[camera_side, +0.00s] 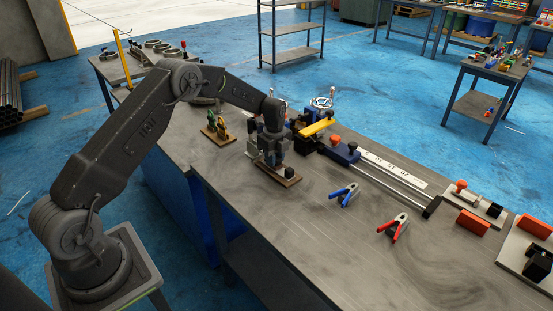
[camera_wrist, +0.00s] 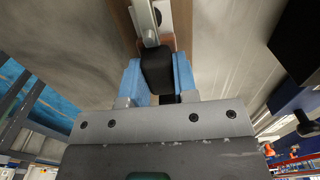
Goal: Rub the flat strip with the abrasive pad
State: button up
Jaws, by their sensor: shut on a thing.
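My gripper (camera_side: 271,160) points down over a small brown wooden board (camera_side: 291,181) on the bench. In the wrist view its two blue fingers (camera_wrist: 157,82) are closed on a black block (camera_wrist: 157,66), which appears to be the abrasive pad. A narrow, pale metal strip (camera_wrist: 146,22) runs lengthwise over the board, just ahead of the block. The block's near end is hidden by the gripper body, and I cannot tell whether its underside touches the strip. A dark round knob (camera_side: 290,172) stands at the board's near end.
Blue-handled pliers (camera_side: 344,194) and red-handled pliers (camera_side: 393,227) lie to the right on the bench. A blue and yellow vise-like fixture (camera_side: 318,127) stands behind my gripper, with a long rail to its right. The front bench area is clear.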

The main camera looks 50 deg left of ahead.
jog(key=shift+d+f, duration=0.15)
jog(key=shift+d, duration=1.2)
jog(key=shift+a+f, duration=0.1)
jog(key=shift+a, duration=1.3)
jog(key=shift+s+d, duration=0.1)
jog(key=shift+d, duration=1.3)
jog(key=shift+a+r, duration=0.2)
jog(key=shift+a, duration=1.1)
jog(key=shift+d+f, duration=0.1)
jog(key=shift+d, duration=1.2)
jog(key=shift+a+f, duration=0.15)
jog(key=shift+a, duration=1.25)
jog(key=shift+d, duration=1.45)
